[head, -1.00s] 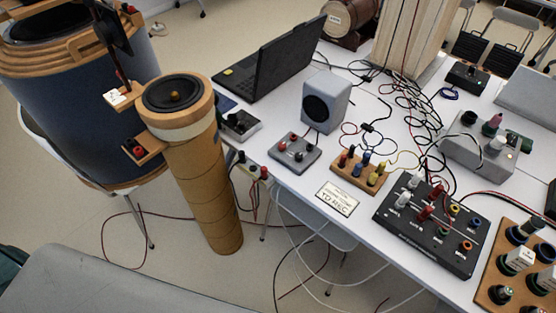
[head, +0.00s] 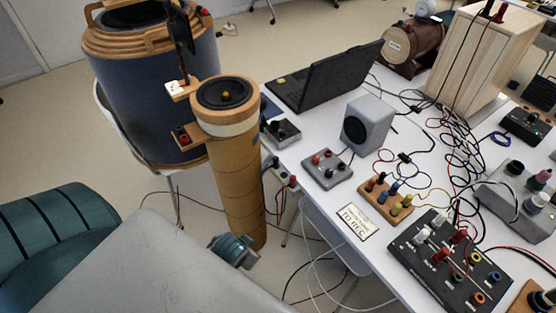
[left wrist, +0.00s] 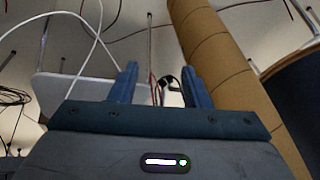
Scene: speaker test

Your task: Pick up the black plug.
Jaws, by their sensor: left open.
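My left gripper (left wrist: 161,78) is open in the left wrist view, with its two blue fingers apart and nothing held. Thin cables and a small dark looped thing (left wrist: 171,82) show beyond the gap between the fingers; I cannot tell whether it is the plug. In the head view, a teal part of my left arm (head: 235,249) shows low, in front of the cardboard tube. A small dark plug-like piece (head: 276,163) sits at the table's left edge near a red one (head: 292,181), with leads hanging below. I cannot tell for sure which dark piece is the black plug.
The cardboard tube (head: 240,195) with a speaker on top stands left of the white table (head: 305,200). A big blue drum (head: 160,85) is behind it. A laptop (head: 330,78), grey speaker (head: 368,122), terminal boxes and tangled cables crowd the table. White cables hang below its edge.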

